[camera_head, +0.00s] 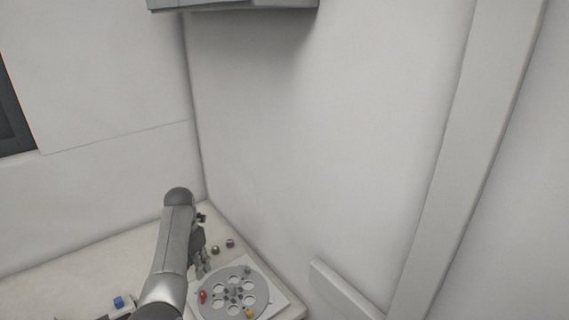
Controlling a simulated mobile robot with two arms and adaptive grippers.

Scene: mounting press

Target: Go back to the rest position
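My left gripper (200,262) hangs at the end of my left arm, over the table beside the left edge of a round grey disc with several round openings. The arm hides part of it, and it is too small to tell whether its fingers are open or shut. The disc (255,290) lies on a pale square plate at the table's corner. A red piece (202,296) and a yellow piece (249,312) sit at its rim. My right gripper is not in view.
A purple piece (230,243) and a dark brownish piece (215,249) stand behind the disc. A blue piece (118,302) is at the lower left. White walls close off the table (85,270) behind and on the right. A grey box (235,4) hangs above.

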